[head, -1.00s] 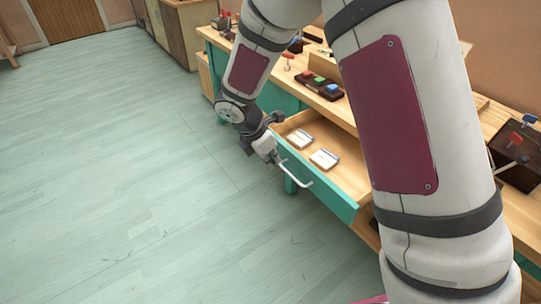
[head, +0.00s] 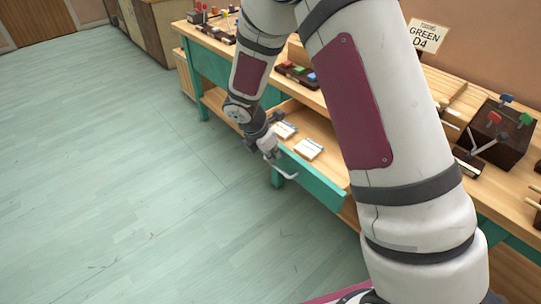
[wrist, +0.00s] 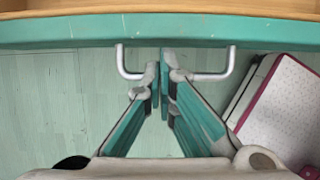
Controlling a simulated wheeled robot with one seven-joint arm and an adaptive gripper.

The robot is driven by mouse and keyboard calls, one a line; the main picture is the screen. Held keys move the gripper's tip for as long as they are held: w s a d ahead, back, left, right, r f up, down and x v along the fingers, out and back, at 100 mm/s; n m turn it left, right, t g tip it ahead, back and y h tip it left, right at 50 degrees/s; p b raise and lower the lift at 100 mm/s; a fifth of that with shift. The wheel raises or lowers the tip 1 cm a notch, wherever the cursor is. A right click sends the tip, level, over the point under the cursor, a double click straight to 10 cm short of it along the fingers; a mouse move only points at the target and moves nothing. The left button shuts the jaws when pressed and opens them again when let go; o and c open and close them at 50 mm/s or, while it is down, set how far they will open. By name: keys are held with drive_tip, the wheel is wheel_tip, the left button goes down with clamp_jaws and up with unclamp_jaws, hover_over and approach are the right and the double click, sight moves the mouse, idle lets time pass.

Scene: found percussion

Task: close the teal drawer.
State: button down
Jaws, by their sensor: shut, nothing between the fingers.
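The teal drawer (head: 318,184) is partly open, sticking out from under the workbench top in the head view. Two small white box-like items (head: 308,149) lie in its wooden inside. In the wrist view, its teal front (wrist: 230,28) runs across the top. A silver bar handle (wrist: 215,76) stands out from that front. My gripper (wrist: 163,62) is shut and empty, its fingertips at the middle of the handle, close to the drawer front. The fingers hide the middle of the bar. The head view also shows my gripper at the handle, partly blurred by its small size.
The workbench top (head: 225,66) carries blocks, a dark box with coloured levers (head: 500,135) and a sign (head: 427,37) reading GREEN D4. Cabinets (head: 150,30) stand at the back. The pale green floor (head: 110,170) in front of the bench is clear.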

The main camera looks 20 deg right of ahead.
drive_tip(key=p, duration=0.2)
hover_over(320, 139)
drive_tip(key=shift+w, duration=0.1)
idle(0.3)
idle(0.4)
